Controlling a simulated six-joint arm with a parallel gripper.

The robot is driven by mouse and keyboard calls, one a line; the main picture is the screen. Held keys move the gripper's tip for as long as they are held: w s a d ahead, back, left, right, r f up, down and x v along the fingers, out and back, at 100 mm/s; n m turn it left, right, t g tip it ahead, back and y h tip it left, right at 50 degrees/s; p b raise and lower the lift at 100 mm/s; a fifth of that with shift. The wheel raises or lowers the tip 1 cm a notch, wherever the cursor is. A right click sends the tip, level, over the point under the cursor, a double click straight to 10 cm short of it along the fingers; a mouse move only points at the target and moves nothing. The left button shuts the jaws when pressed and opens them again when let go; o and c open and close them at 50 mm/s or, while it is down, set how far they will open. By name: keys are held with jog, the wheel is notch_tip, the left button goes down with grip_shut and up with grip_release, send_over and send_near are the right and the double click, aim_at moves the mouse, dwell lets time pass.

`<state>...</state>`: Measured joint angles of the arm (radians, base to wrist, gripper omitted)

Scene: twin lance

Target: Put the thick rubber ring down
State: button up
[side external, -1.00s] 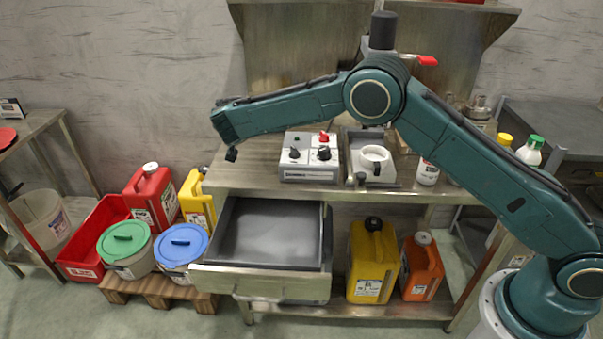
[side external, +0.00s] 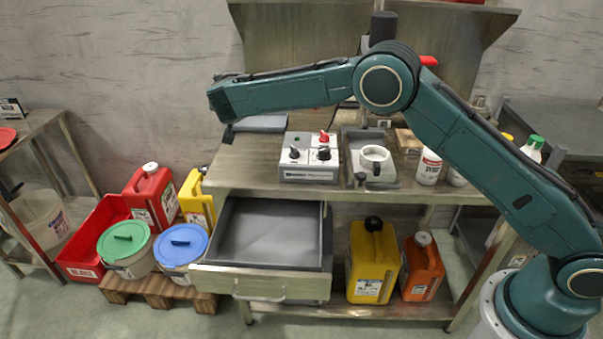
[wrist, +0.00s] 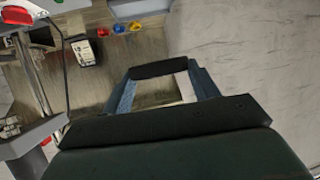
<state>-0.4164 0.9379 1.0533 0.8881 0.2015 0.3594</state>
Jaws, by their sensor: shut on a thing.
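In the wrist view, a thick black band, which I take to be the rubber ring (wrist: 160,68), spans the tips of my two blue-grey fingers. It shows edge-on, so its hole is not visible. My gripper (wrist: 161,72) is shut on it. In the side external view, my gripper (side external: 228,134) is a small dark shape under the end of the arm, near the left end of the steel bench (side external: 225,176). The ring cannot be made out clearly there. Whether it touches anything below cannot be told.
A control box (side external: 309,172) with knobs stands right of my gripper, beside a grey tray (side external: 398,181) holding a white cup (side external: 374,156). A flat grey-blue item (side external: 262,123) lies at the back left. Small red, yellow and blue items (wrist: 135,27) show in the wrist view. An open drawer (side external: 265,281) juts out below.

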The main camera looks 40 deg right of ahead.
jog(key=s+a+f+n+t+y, duration=0.1)
jog(key=s+f+n+y, duration=0.3)
jog(key=f+n+y, duration=0.2)
jog(key=s+a+f+n+y, duration=0.2)
jog(key=s+f+n+y, duration=0.1)
jog(key=f+n+y, duration=0.35)
jog(key=s+a+r+n+g+y, duration=0.2)
jog(key=s, duration=0.5)
jog(key=s+a+r+n+g+y, duration=0.1)
jog(key=s+a+r+n+y, duration=0.1)
jog(key=s, duration=0.6)
jog(key=shift+a+n+g+y, duration=0.25)
jog(key=shift+n+g+y, duration=0.1)
jog(key=shift+g, duration=0.05)
jog(key=shift+s, duration=0.1)
notch_tip(320, 180, down, 16)
jog(key=shift+f, duration=0.1)
dwell(0.4)
